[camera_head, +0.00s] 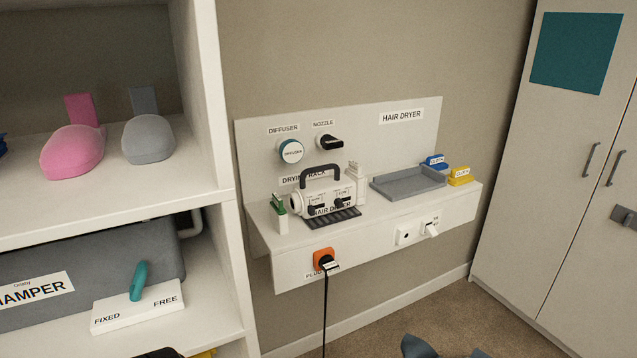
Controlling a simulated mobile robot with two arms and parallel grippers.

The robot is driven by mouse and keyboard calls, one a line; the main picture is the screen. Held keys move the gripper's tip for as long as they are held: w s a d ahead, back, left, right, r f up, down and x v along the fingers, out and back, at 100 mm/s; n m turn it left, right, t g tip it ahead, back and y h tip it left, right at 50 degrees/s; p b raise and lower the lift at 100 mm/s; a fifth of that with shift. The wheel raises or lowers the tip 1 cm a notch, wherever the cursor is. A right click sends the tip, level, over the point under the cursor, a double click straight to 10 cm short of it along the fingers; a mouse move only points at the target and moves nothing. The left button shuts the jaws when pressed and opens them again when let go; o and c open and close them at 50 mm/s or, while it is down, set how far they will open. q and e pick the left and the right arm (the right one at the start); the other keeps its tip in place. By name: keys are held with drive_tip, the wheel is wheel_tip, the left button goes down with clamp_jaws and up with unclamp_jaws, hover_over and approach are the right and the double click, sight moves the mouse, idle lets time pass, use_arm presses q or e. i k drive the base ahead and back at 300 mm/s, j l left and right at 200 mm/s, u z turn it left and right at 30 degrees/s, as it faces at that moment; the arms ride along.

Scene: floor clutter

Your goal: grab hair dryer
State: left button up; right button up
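The hair dryer (327,196) is a white, boxy body with a dark handle on top, small dark controls and a label on its front. It sits upright on the dark slatted drying rack (338,218) on the white wall shelf. Dark blue-grey tips (418,346) at the bottom edge may be part of my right gripper; they are cut off and well below and apart from the dryer. I cannot make out my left gripper. Nothing is seen holding the dryer.
An orange plug (323,261) with a hanging black cord is on the shelf front. A grey tray (408,183), a green clip (279,205) and blue and yellow clips (459,176) stand on the shelf. A shelving unit (222,165) is at left, a cabinet (545,190) at right.

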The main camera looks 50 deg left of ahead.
sight(321, 193)
drive_tip(key=i+l+u, duration=0.1)
drive_tip(key=i+u, duration=0.2)
drive_tip(key=u, duration=0.2)
drive_tip(key=i+l+u, duration=0.15)
drive_tip(key=u, duration=0.3)
drive_tip(key=i+l+u, duration=0.3)
drive_tip(key=u, duration=0.2)
drive_tip(key=i+l+u, duration=0.15)
drive_tip(key=l+u, duration=0.3)
drive_tip(key=i+l+u, duration=0.15)
drive_tip(key=l+u, duration=0.15)
drive_tip(key=u, duration=0.2)
